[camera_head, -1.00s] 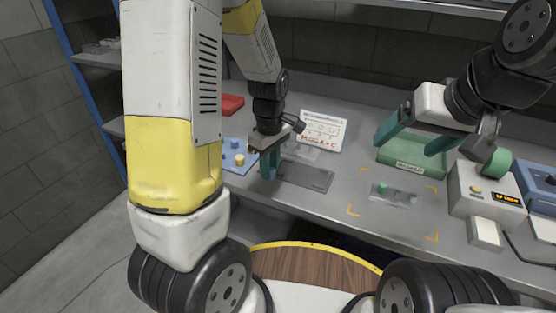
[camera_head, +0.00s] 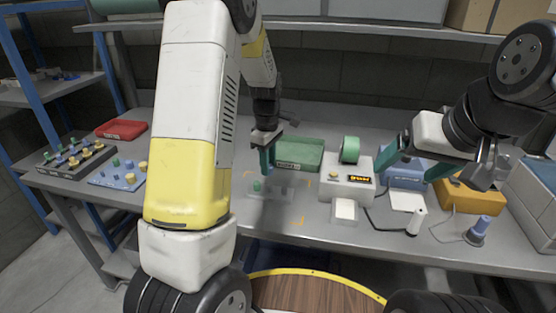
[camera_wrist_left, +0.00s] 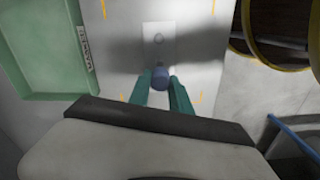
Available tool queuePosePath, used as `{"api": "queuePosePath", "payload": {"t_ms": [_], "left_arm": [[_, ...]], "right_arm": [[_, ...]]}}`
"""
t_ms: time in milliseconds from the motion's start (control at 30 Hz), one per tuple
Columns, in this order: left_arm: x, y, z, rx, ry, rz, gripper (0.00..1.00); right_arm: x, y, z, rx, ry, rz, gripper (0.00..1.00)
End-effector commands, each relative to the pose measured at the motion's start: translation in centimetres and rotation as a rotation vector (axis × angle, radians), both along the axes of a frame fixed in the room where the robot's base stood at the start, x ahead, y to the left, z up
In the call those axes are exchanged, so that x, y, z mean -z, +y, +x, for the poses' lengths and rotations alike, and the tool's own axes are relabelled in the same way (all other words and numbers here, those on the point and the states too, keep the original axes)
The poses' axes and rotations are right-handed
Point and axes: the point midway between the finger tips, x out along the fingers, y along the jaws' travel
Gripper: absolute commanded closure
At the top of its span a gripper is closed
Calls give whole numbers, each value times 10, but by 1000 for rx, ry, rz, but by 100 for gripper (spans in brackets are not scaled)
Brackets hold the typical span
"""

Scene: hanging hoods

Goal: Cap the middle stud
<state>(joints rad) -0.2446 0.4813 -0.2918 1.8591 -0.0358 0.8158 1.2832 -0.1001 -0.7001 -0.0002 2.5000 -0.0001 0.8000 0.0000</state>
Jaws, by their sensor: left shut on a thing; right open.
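My left gripper (camera_head: 267,160) is shut on a dark blue cap (camera_wrist_left: 160,78), seen between its teal fingertips in the left wrist view. In the head view it hangs over a small clear plate (camera_head: 284,194) inside orange corner marks. The gripper hides the plate's middle in the head view. My right gripper (camera_head: 405,172) is open and empty, raised at the right.
A green tray (camera_head: 299,155) lies behind the plate. A white device with a display (camera_head: 347,187) and a green roll (camera_head: 350,150) stands to its right. A blue board with pegs (camera_head: 119,176) and a red tray (camera_head: 121,129) are at the left. Bare table surrounds the plate.

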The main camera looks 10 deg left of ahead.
Motion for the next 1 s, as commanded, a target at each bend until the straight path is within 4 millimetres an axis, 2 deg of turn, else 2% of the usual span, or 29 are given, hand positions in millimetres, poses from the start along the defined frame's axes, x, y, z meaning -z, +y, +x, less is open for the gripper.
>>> {"api": "queuePosePath", "payload": {"t_ms": [167,600,1000], "left_arm": [[7,1,1,-3,2,0,100],[40,1,1,-3,2,1,100],[45,0,1,-2,1,0,100]], "right_arm": [[0,0,0,0,0,0,20],[0,0,0,0,0,0,20],[0,0,0,0,0,0,20]]}}
